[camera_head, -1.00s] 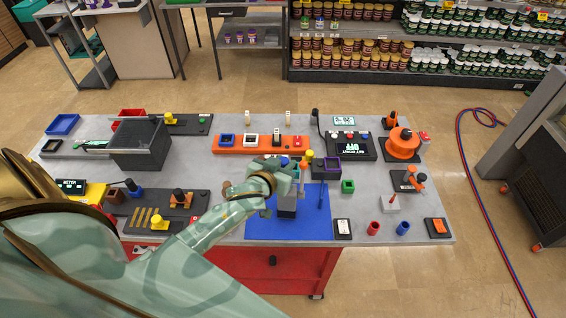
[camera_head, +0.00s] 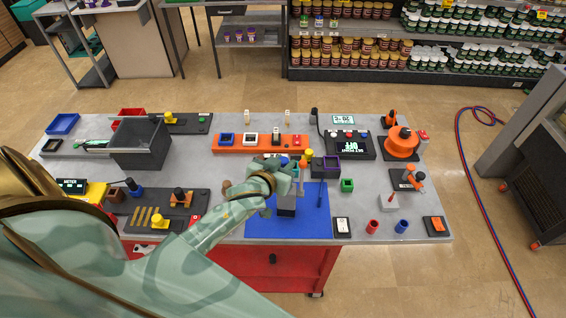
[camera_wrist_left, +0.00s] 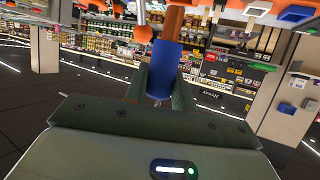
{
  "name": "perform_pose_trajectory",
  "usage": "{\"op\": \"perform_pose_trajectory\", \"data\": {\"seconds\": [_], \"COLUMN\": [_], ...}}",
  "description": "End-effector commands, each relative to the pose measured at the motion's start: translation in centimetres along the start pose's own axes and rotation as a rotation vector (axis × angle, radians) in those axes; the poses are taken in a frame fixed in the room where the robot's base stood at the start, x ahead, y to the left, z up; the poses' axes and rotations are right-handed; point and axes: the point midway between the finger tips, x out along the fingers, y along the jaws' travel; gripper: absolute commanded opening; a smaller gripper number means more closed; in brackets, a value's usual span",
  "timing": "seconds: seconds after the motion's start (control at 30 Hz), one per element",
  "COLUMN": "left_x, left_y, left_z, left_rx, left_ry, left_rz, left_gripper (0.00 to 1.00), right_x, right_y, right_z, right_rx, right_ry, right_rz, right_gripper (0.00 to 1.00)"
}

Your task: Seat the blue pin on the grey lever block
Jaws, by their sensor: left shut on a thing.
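My left gripper (camera_head: 290,188) is over the back part of the blue mat, seen from above with its fingertips largely hidden by my wrist. In the left wrist view its two fingers (camera_wrist_left: 160,92) stand on either side of the blue pin (camera_wrist_left: 163,68) and are shut on it. A brown-orange part shows against the pin's upper end in that view. A grey block (camera_head: 286,207) shows just below the gripper in the head view; I cannot tell for sure whether it is the lever block. A smaller grey block with a red stick (camera_head: 390,202) stands at the right. My right gripper is not in view.
The blue mat (camera_head: 262,228) has a dark blue stick (camera_head: 321,195) at its right. Red (camera_head: 372,227) and blue (camera_head: 402,227) cylinders stand at front right. An orange strip (camera_head: 240,151) lies behind.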

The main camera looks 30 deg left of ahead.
Motion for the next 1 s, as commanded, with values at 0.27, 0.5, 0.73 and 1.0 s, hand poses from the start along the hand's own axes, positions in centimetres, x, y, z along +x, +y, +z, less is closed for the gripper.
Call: {"op": "perform_pose_trajectory", "data": {"seconds": [0.27,0.5,0.73,1.0], "left_x": [0.1,0.1,0.3,0.6], "left_y": [-0.1,-0.1,-0.1,-0.1], "left_z": [0.2,0.2,0.7,1.5], "left_rx": [0.001,0.001,0.001,0.0], "left_ry": [-0.001,-0.001,-0.001,0.0], "left_rz": [-0.001,-0.001,-0.001,-0.001], "left_gripper": [0.04,0.04,0.04,0.04], "right_x": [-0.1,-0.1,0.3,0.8], "right_y": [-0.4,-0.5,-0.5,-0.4], "right_z": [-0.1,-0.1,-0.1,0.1], "right_rx": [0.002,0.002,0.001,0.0], "right_ry": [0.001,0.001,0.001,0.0], "right_rz": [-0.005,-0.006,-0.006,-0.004], "right_gripper": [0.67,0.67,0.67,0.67]}}
